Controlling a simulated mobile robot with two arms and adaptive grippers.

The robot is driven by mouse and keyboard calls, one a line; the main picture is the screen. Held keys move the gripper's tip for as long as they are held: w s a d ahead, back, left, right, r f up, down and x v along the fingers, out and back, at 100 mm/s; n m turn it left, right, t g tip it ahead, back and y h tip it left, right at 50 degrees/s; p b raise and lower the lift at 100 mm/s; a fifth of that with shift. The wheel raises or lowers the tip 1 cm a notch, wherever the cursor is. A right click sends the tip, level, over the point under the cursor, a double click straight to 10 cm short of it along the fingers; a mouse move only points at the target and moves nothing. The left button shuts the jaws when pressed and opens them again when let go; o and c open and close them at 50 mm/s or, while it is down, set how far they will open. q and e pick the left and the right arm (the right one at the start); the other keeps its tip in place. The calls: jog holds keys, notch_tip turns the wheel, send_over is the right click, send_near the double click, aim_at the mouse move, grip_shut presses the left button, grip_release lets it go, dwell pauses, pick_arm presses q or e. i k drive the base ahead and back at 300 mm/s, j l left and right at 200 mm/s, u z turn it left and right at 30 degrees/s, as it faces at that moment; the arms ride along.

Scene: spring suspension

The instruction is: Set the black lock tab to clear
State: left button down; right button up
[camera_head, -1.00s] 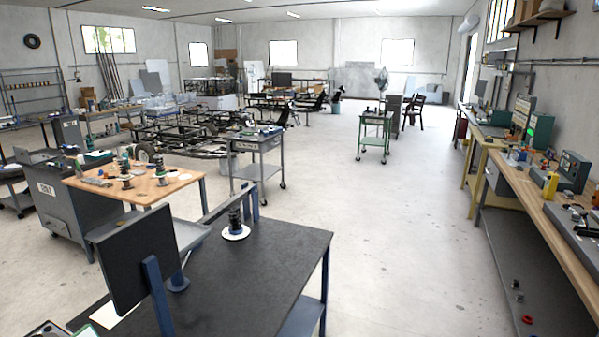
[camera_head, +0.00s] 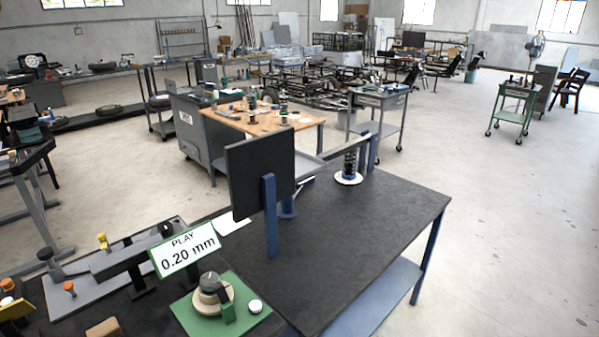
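A green plate (camera_head: 183,317) lies on the dark bench at the bottom of the view. On it stands a round beige and grey knob-like part (camera_head: 208,299). A small dark upright piece (camera_head: 228,308) stands at its right front; it may be the black lock tab, but it is too small to tell how it is set. A small white round button (camera_head: 255,306) sits on the plate to its right. A white sign reading "PLAY 0.20 mm" (camera_head: 187,249) stands behind the plate. Neither of my grippers is in view.
A black panel on a blue post (camera_head: 259,172) rises behind the sign. A coil spring unit (camera_head: 349,163) stands on a white disc on the black bench (camera_head: 350,235). A grey fixture with orange and yellow knobs (camera_head: 125,262) is at left. Open floor is at right.

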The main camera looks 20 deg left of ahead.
aim_at(222, 293)
jog(key=j+u, duration=0.15)
jog(key=u, duration=1.1)
